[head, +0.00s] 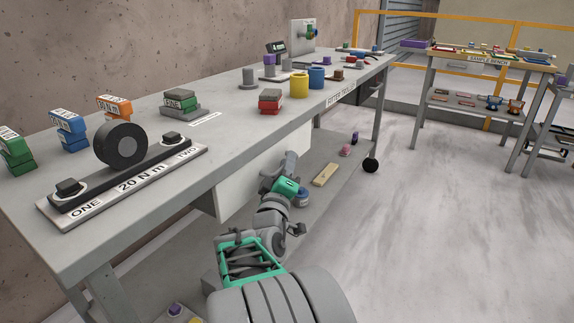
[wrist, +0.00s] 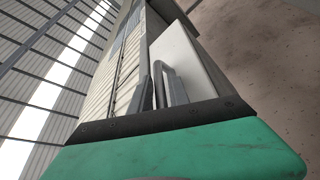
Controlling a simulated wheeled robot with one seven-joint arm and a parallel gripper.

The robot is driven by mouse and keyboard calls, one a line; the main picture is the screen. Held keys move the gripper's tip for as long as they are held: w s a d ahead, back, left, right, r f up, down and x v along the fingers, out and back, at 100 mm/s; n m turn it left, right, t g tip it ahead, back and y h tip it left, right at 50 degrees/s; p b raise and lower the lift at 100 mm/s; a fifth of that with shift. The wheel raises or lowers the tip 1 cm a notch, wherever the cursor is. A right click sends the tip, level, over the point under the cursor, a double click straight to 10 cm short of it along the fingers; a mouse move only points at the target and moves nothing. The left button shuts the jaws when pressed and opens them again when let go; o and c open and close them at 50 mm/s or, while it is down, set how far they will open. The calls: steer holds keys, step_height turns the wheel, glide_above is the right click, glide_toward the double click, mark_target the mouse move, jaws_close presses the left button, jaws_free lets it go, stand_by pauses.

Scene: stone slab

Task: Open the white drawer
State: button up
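The white drawer (head: 243,182) hangs under the front edge of the grey bench, and its face looks about flush with that edge. My gripper (head: 291,158) is in front of the right part of the drawer face, and my arm hides some of it. In the wrist view the white drawer face (wrist: 178,45) rises beyond my green gripper body. A bent grey metal handle (wrist: 170,82) shows against it, close to the gripper. The fingertips are not clear in either view, so I cannot tell whether they are around the handle or apart from it.
The grey bench top (head: 225,140) above holds blocks, a torque fixture (head: 125,165), and yellow (head: 299,84) and blue (head: 316,77) cups. A lower shelf (head: 335,150) carries a wooden block (head: 325,174). The floor at right is open.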

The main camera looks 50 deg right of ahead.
jaws_close()
steer(key=shift+f, duration=0.1)
stand_by(1.2)
